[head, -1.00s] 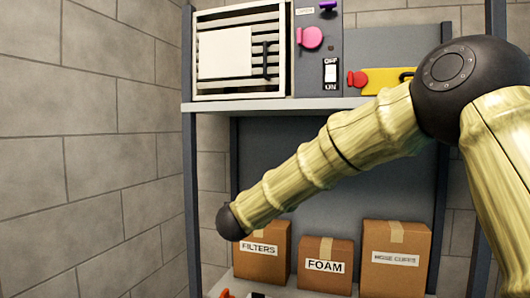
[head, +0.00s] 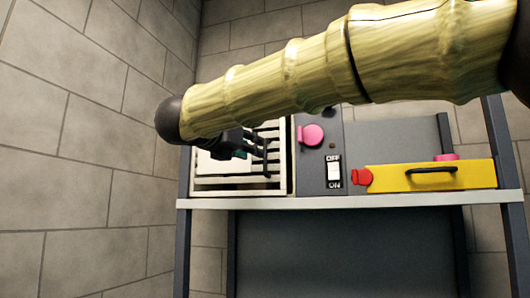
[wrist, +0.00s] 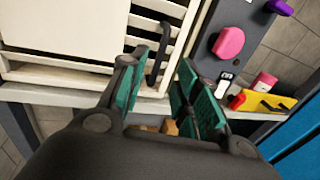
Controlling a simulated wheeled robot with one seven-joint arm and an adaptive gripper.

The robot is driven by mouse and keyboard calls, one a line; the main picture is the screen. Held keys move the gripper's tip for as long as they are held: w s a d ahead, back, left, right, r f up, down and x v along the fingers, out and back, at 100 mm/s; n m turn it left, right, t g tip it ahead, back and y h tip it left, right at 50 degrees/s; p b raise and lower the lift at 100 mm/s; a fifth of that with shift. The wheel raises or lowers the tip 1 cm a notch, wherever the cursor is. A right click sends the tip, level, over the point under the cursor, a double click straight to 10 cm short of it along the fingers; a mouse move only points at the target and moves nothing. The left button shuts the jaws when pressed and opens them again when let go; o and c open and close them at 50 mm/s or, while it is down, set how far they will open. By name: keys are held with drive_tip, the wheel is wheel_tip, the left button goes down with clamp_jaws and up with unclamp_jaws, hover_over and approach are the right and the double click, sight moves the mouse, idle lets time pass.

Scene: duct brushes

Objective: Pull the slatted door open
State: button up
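The slatted door (head: 238,187) is a cream frame with horizontal slats and a plain pale panel, in a unit on the shelf. It looks shut, and my arm hides its upper part in the head view. Its slats show in the wrist view (wrist: 60,67). Its black upright bar handle (wrist: 157,56) is near the door's right side. My gripper (wrist: 163,66) has teal pads spread apart and is open. The handle appears between or just beyond the fingertips; I cannot tell the depth or any contact. In the head view my gripper (head: 247,143) is in front of the door.
Right of the door is a grey panel with a pink knob (head: 310,135), an ON/OFF switch (head: 334,172) and a purple knob (wrist: 280,7). A yellow block (head: 430,176) with a black handle and red end sits farther right on the shelf (head: 350,201). A block wall is left.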

sight(265, 170)
drive_tip(key=p+x, duration=0.3)
drive_tip(key=x, duration=0.5)
drive_tip(key=shift+w+d+f+p, duration=0.1)
drive_tip(key=shift+w+d+p, duration=0.05)
drive_tip(key=shift+w+p, duration=0.15)
clamp_jaws()
